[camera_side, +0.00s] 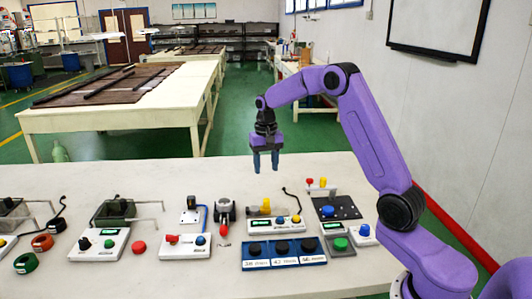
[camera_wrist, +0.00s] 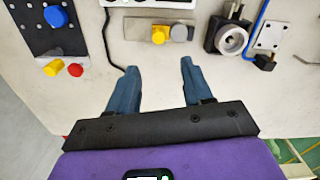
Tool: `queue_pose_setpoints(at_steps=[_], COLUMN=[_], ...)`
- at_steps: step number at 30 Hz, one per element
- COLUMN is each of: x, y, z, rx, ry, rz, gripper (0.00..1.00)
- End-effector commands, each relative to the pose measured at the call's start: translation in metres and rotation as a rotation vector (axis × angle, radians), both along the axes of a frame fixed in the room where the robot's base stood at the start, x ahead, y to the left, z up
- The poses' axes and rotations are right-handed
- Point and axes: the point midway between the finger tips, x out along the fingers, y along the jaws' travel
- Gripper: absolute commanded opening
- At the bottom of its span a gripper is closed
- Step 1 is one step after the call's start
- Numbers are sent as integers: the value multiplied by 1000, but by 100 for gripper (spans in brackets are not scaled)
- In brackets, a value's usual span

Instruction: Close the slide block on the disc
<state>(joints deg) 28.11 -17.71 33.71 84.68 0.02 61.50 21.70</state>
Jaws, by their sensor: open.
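My gripper (camera_side: 265,168) is open and empty, pointing down above the far edge of the white table. In the wrist view its two blue fingers (camera_wrist: 159,67) are spread apart with bare table between them. I cannot tell for certain which fixture is the slide block. A grey strip (camera_wrist: 132,29) with an orange block and a grey round part lies beyond the fingertips; its orange part (camera_side: 266,206) shows in the side view. A dark fixture with a round grey disc (camera_wrist: 231,40) stands to its right in the wrist view; it also shows in the side view (camera_side: 225,211). The gripper touches neither.
A black perforated plate (camera_side: 347,212) with a blue knob stands to the right, with red and yellow knobs (camera_side: 323,182) behind it. A blue three-button box (camera_side: 284,264) and control boxes (camera_side: 185,253) stand nearer the front. Loose black cables lie between fixtures.

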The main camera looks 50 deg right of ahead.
Motion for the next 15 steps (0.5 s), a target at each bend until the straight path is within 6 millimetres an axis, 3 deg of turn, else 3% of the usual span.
queue_pose_setpoints(at_steps=[6,15], x=[0,0], y=[0,1], z=[32,43], rx=[0,1], ry=[-2,1], rz=[1,1], gripper=[50,50])
